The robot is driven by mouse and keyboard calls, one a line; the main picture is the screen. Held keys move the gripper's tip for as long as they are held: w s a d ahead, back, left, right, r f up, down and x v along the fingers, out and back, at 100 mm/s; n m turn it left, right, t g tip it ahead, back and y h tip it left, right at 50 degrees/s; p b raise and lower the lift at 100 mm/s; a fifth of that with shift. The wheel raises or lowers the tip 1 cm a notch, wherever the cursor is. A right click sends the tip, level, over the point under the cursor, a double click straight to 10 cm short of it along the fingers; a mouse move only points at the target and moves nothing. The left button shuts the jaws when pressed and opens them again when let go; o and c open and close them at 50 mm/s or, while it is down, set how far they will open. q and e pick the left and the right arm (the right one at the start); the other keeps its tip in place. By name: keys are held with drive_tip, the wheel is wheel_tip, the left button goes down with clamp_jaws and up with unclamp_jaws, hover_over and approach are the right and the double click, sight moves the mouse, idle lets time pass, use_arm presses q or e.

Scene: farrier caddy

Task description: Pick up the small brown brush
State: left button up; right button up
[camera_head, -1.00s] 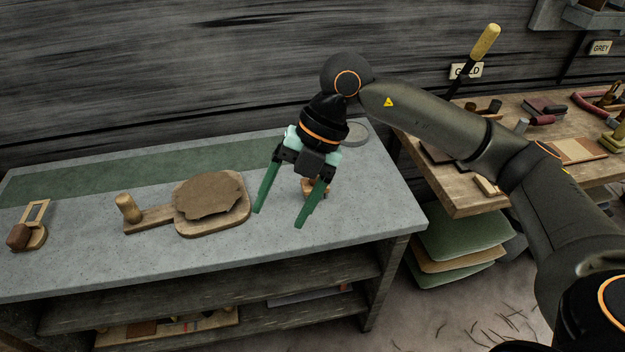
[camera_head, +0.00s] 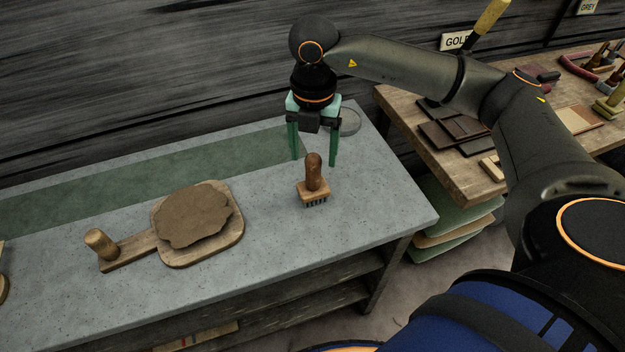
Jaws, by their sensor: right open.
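The small brown brush (camera_head: 313,183) stands upright on the grey bench top, its rounded handle up and dark bristles down. My right gripper (camera_head: 315,160) is open, its green fingers pointing down. In the picture the fingers sit behind and just above the brush, on either side of its handle top. The handle shows in front of the gripper, and nothing is between the jaws that I can make out. My left gripper is not in view.
A wooden paddle board (camera_head: 240,232) with a brown slab (camera_head: 194,216) lies left of the brush. A round grey disc (camera_head: 350,122) lies behind the gripper. A wooden table (camera_head: 455,188) with leather pieces stands at right. The bench (camera_head: 375,205) around the brush is clear.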

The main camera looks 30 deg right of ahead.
sight(313, 174)
drive_tip(key=f, duration=0.4)
drive_tip(key=shift+s+a+f, duration=0.2)
drive_tip(key=shift+s+f, duration=0.15)
drive_tip(key=shift+f, duration=0.55)
clamp_jaws()
drive_tip(key=shift+w, duration=0.1)
